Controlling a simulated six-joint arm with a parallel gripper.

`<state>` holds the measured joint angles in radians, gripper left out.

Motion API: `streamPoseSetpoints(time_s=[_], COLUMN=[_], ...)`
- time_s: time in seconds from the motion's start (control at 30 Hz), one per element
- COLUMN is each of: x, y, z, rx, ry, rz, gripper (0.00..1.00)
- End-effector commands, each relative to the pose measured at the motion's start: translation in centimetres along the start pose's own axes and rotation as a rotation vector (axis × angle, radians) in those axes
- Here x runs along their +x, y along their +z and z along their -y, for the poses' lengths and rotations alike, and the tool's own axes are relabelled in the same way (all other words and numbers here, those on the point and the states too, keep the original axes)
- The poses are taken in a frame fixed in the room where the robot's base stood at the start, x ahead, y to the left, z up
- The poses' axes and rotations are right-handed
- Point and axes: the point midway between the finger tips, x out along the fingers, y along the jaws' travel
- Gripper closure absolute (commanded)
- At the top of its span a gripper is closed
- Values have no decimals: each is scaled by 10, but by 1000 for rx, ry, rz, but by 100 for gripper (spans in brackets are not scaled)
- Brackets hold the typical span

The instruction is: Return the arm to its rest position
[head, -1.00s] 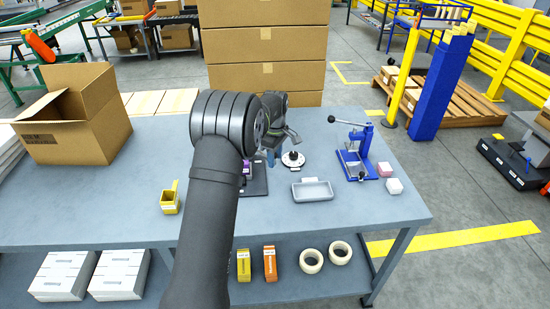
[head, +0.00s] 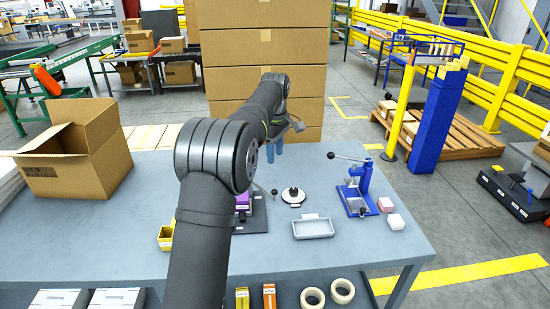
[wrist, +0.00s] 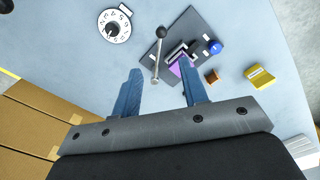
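My arm reaches over the grey worktable (head: 330,255) in the head view. My gripper (head: 275,152) is raised above the table's back part, near the stacked cartons, with its blue fingers partly hidden by my arm. In the wrist view my gripper (wrist: 158,72) has its two blue fingers apart, with nothing held between them. Beyond the fingers lies a dark base plate (wrist: 165,48) with a lever and a purple piece (wrist: 180,66). A white round dial (wrist: 115,25) lies beside it on the table.
Stacked cartons (head: 262,45) stand close behind my gripper. An open carton (head: 75,155) is at the left. A grey tray (head: 313,229), a blue press (head: 358,188) and small pink and white blocks are at the right. A yellow holder (head: 166,237) sits near my arm.

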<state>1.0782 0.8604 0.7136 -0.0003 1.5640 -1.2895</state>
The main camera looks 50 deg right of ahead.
Motion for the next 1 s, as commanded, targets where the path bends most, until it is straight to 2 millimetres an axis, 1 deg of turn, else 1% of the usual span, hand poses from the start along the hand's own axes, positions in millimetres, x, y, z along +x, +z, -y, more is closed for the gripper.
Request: streamPoseSetpoints(time_s=[0.27,0.37,0.43,0.57,1.0], x=[1,6,14,36,124], y=[0,0,0,0,0], z=[0,0,0,1,1], rx=[0,0,0,0,0], ry=[0,-2,-2,-5,-5], rz=[0,0,1,1,1], gripper=[60,60,60,60,60])
